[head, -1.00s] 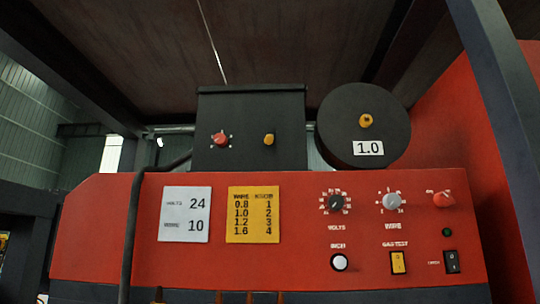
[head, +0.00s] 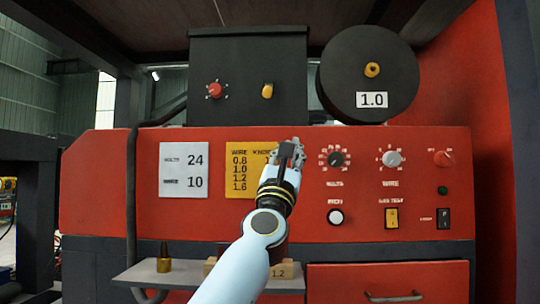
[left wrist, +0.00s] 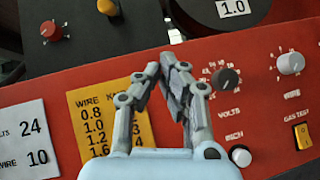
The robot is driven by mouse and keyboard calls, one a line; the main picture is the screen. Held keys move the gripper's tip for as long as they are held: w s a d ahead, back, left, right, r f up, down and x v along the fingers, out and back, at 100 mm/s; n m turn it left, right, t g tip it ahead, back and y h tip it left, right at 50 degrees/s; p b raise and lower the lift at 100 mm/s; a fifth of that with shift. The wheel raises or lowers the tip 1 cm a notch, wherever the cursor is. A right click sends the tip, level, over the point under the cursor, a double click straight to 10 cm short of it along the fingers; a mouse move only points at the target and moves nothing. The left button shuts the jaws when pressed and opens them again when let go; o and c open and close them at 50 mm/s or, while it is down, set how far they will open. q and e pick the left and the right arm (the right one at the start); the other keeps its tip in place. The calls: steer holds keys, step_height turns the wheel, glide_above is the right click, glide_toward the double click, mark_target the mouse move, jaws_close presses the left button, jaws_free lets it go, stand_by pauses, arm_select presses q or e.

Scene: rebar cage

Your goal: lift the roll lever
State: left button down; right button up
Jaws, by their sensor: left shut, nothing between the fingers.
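A black box (head: 248,75) stands on top of the red machine. It carries a small yellow lever-like piece (head: 267,91), which looks like the roll lever, and a red knob (head: 215,90) to its left. The yellow piece also shows at the top edge of the left wrist view (left wrist: 107,6), partly cut off. My left gripper (head: 291,148) is shut and empty in front of the red panel, below and slightly right of the yellow piece. It covers part of the yellow chart. In the left wrist view its fingertips (left wrist: 168,62) meet. My right gripper is not in view.
A black spool (head: 368,80) marked 1.0 stands right of the box. The red panel has knobs, a white button (head: 335,217) and switches. A shelf (head: 135,272) below holds a brass-coloured piece (head: 164,262). Space before the box looks clear.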

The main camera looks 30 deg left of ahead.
mark_target(268, 90)
arm_select(q)
steer(key=a+r+n+g+y, duration=0.3)
steer(key=a+r+n+y, duration=0.1)
steer(key=n+y, duration=0.4)
steer(key=n, duration=0.2)
steer(key=shift+a+r+n+g, duration=0.2)
steer(key=shift+a+n+g, duration=0.1)
steer(key=shift+a, duration=0.05)
steer(key=shift+r, duration=0.1)
steer(key=shift+p+x, duration=1.6)
steer(key=shift+x, duration=3.3)
